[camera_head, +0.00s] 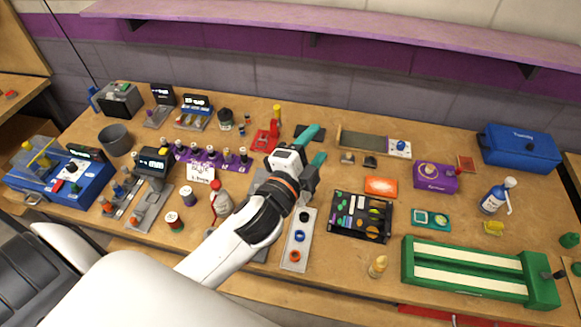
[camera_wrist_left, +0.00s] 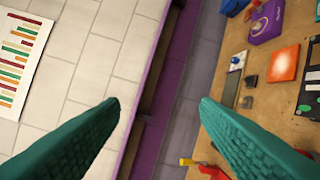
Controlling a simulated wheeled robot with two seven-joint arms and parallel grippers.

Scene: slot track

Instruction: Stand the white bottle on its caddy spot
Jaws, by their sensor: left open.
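The white bottle does not show in the wrist view. I cannot tell which holder is the caddy; my arm hides part of the bench.
A purple rack of small bottles (camera_head: 212,163) and a white label card (camera_head: 196,173) are close to the white bottle. A purple shelf (camera_head: 330,22) runs above.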

